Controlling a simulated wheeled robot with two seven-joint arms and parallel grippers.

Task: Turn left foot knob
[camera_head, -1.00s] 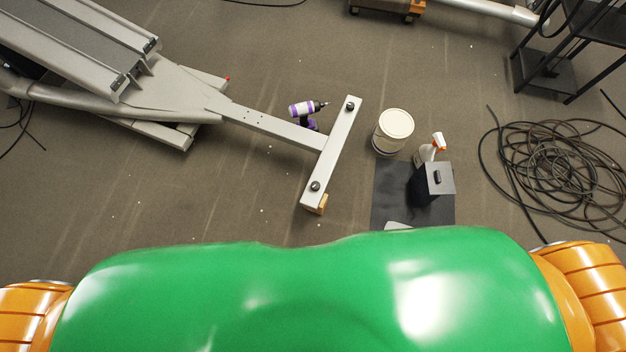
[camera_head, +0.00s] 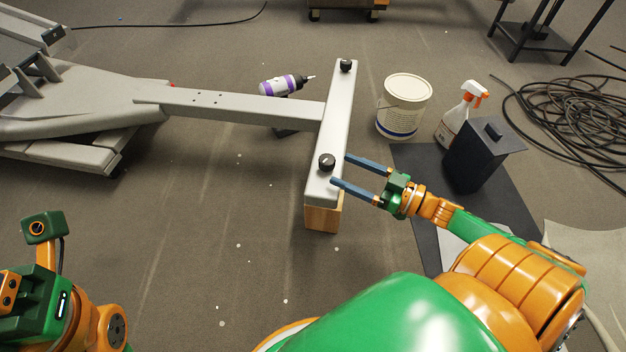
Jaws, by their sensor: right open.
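The foot crossbar (camera_head: 336,125) of the grey elliptical frame carries two black knobs. The near knob (camera_head: 327,162) is at its near end, the far knob (camera_head: 346,65) at its far end. My right gripper (camera_head: 341,170) is open, its two blue fingers pointing left toward the near knob. The fingertips reach over the crossbar's right edge, just right of the knob, and the jaws are empty. I cannot tell their height relative to the knob or whether they touch the bar. Part of my left arm shows at lower left, but its fingers are out of view.
A wooden block (camera_head: 323,217) supports the crossbar's near end. A purple and white drill (camera_head: 283,86) is behind the beam. A white bucket (camera_head: 404,106), a spray bottle (camera_head: 461,116) and a black box (camera_head: 484,153) stand to the right. The floor left of the block is clear.

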